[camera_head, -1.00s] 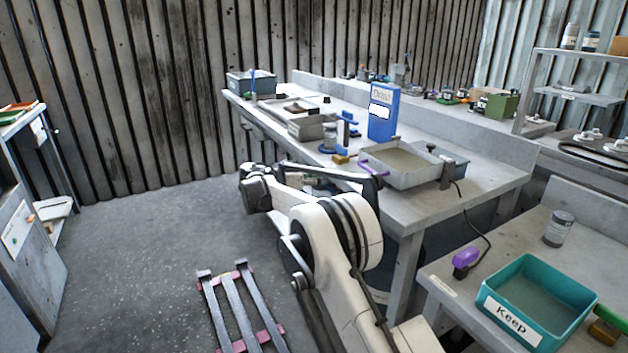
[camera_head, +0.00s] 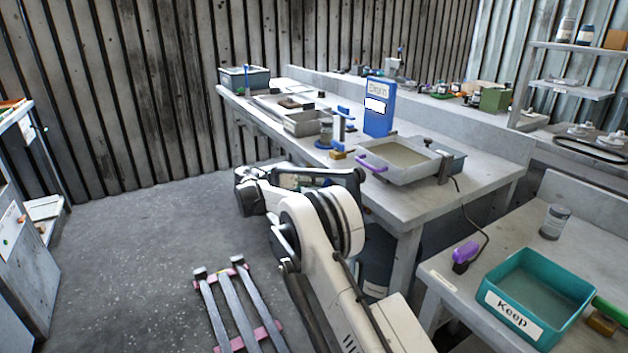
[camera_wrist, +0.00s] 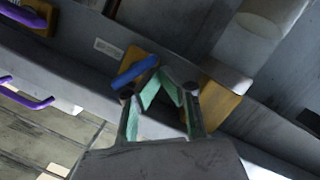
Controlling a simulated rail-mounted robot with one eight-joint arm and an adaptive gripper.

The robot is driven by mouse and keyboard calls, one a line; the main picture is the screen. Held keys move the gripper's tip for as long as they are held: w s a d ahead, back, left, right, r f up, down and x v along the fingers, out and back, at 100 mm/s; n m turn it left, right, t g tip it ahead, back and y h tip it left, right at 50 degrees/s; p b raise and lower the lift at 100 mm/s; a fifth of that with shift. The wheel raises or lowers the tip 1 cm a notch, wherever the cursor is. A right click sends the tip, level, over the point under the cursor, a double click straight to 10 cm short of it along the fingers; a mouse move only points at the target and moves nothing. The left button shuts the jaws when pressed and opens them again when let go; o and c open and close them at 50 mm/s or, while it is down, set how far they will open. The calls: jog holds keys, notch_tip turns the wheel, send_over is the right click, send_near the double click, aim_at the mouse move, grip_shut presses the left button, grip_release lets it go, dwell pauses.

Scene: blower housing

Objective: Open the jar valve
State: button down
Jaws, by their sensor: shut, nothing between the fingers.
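In the wrist view my gripper (camera_wrist: 160,76) is shut and empty, its green-padded fingers meeting in a point. A blue lever (camera_wrist: 135,72) lies just left of the fingertips, tilted, close to them; I cannot tell whether they touch. It may be the valve handle. A yellow block (camera_wrist: 218,104) is right of the fingers, partly hidden by one. A pale rounded cylinder (camera_wrist: 262,32) is at upper right; I cannot tell whether it is the jar. In the head view a jar-like cylinder (camera_head: 326,132) with a blue base stands on the bench. My gripper is not clear there.
A grey tray (camera_head: 412,172) with a purple handle (camera_head: 371,163) sits at the bench's front edge, by a yellow block (camera_head: 338,154). A blue "Drain" sign (camera_head: 379,122) stands behind. A teal "Keep" bin (camera_head: 497,316) is at lower right.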

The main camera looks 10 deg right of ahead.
jog(key=shift+s+d+f, duration=0.1)
jog(key=shift+s+f, duration=0.1)
jog(key=shift+f, duration=0.4)
dwell(0.3)
dwell(0.3)
